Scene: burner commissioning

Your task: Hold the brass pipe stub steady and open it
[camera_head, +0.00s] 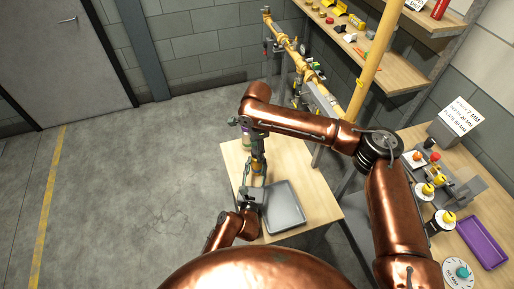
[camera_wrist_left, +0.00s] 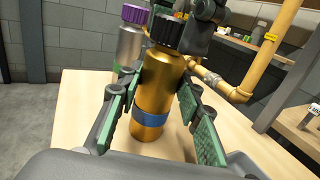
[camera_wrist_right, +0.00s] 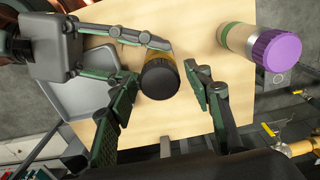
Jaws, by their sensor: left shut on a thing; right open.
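The brass pipe stub (camera_wrist_left: 152,82) stands upright, a golden cylinder with a blue band and a black ribbed cap (camera_wrist_right: 160,82). My left gripper (camera_head: 252,196) is shut on its body from the side, one green-padded finger on each side in the left wrist view. My right gripper (camera_wrist_right: 163,84) is above it, open, with its fingers on both sides of the black cap and gaps visible between pads and cap. In the head view the stub is mostly hidden by my grippers.
A silver cylinder with a purple cap (camera_wrist_right: 275,50) stands close by on the wooden table. A grey tray (camera_head: 285,207) lies beside my left gripper. A yellow pipe (camera_wrist_left: 275,60) runs behind. A workbench with a purple tray (camera_head: 482,243) is at the right.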

